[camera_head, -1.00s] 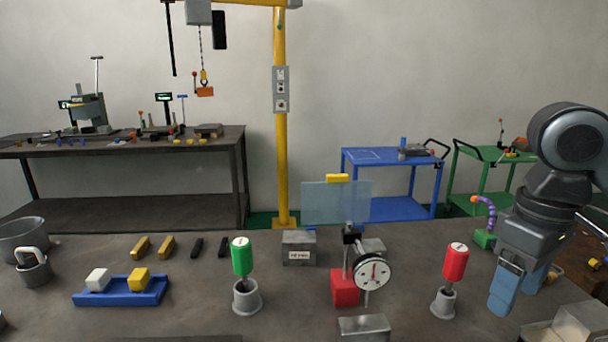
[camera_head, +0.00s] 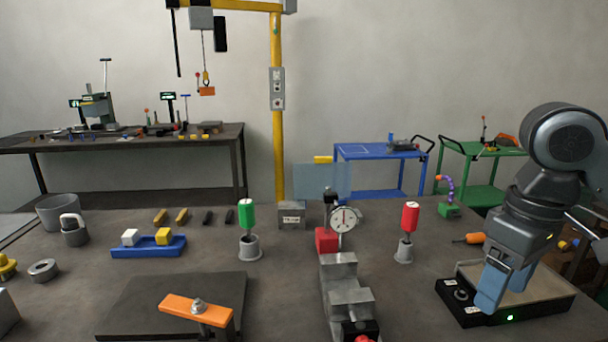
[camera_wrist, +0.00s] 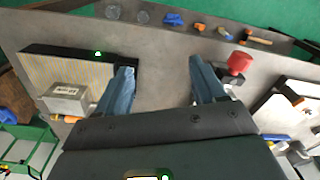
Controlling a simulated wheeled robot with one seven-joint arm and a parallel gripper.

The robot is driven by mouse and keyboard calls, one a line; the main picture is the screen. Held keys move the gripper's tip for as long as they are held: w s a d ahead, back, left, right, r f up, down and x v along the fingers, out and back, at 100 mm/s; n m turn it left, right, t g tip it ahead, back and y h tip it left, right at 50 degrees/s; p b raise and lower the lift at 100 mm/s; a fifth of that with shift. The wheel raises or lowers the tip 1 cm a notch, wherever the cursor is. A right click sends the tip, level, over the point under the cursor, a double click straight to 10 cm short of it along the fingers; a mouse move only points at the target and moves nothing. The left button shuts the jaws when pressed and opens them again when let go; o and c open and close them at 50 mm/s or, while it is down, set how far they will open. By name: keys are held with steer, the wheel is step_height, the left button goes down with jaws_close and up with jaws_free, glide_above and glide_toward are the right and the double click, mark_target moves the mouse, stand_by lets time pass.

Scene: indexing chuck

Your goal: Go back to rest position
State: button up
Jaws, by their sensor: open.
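My gripper (camera_head: 497,290) hangs at the right of the head view, above or in front of a black-framed tray (camera_head: 540,308) with a tan surface and a green light. In the wrist view my gripper (camera_wrist: 163,88) has its two blue fingers wide apart with nothing between them but the grey bench top beyond. The tray also shows at the left of the wrist view (camera_wrist: 68,53), and a red knob (camera_wrist: 239,62) appears beside the right finger. I cannot tell the gripper's exact height above the bench.
A red-handled plug (camera_head: 410,218), a dial gauge (camera_head: 344,219) and a green-handled plug (camera_head: 246,214) stand on the bench. A grey stepped fixture (camera_head: 338,267) is at centre front, an orange-handled part (camera_head: 195,310) on a dark plate (camera_head: 140,297) at left. Bench between plate and fixture is clear.

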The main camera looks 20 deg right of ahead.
steer(key=w+a+r+m+t+y, duration=0.2)
steer(key=w+a+t+y, duration=0.4)
steer(key=a, duration=0.7)
steer(key=w+a+r+m+t+y, duration=0.1)
steer(key=w+a+r+t+y, duration=0.15)
steer(key=w+a+t, duration=0.85)
steer(key=s+f+m+g+h, duration=0.1)
steer(key=s+f+m+h, duration=0.25)
steer(key=s+f, duration=0.55)
steer(key=s+f+m+h, duration=0.2)
steer(key=s+f+h, duration=0.2)
steer(key=s+f, duration=0.55)
steer(key=s+d+r+n, duration=0.1)
steer(key=s+d+n, duration=0.2)
steer(key=s, duration=0.8)
steer(key=s+d+n+g+h, duration=0.1)
steer(key=s+d+n, duration=0.2)
steer(key=s, duration=0.8)
steer(key=shift+s+r+n, duration=0.25)
steer(key=shift+r+n, duration=0.15)
steer(key=shift+n, duration=0.35)
